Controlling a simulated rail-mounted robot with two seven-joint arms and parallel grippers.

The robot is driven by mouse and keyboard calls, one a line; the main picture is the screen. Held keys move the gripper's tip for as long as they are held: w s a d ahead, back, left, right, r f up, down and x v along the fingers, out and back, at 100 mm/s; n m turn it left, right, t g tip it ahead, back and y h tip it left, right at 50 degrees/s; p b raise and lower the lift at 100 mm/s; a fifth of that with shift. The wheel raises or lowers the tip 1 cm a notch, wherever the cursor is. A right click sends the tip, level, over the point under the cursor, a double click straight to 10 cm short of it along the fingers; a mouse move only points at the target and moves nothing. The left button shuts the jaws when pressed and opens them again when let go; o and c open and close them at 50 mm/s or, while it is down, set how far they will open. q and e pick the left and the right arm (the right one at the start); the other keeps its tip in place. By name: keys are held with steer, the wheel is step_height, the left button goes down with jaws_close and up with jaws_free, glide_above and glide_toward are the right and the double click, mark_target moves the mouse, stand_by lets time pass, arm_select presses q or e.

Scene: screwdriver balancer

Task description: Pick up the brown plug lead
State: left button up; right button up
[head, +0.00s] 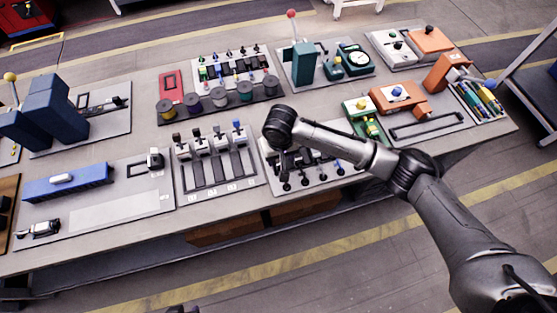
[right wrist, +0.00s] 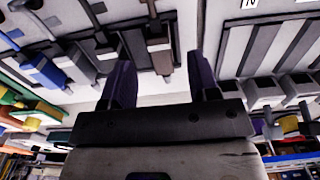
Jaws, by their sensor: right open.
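The brown plug lead (right wrist: 160,52) shows in the right wrist view, with its brown body and thin stem over a pale board. My right gripper (right wrist: 161,68) is open, with one dark finger on each side of the brown plug's line. I cannot tell whether the plug is fully between the fingers, and no contact shows. In the head view my right wrist covers part of the plug board (head: 318,180), and I cannot pick out the brown plug there. My left gripper is not in view.
Grey and blue plugs (right wrist: 42,68) sit close beside the brown one. In the head view, a slotted lever board (head: 215,182) lies left of my wrist, and a row of spools (head: 220,93) stands behind. An orange block and green fixture (head: 366,118) stand to the right.

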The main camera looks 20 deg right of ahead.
step_height(320, 180, down, 4)
steer(key=shift+s+f+b, duration=0.1)
steer(key=shift+b, duration=0.4)
steer(key=shift+c, duration=0.4)
steer(key=c, duration=0.9)
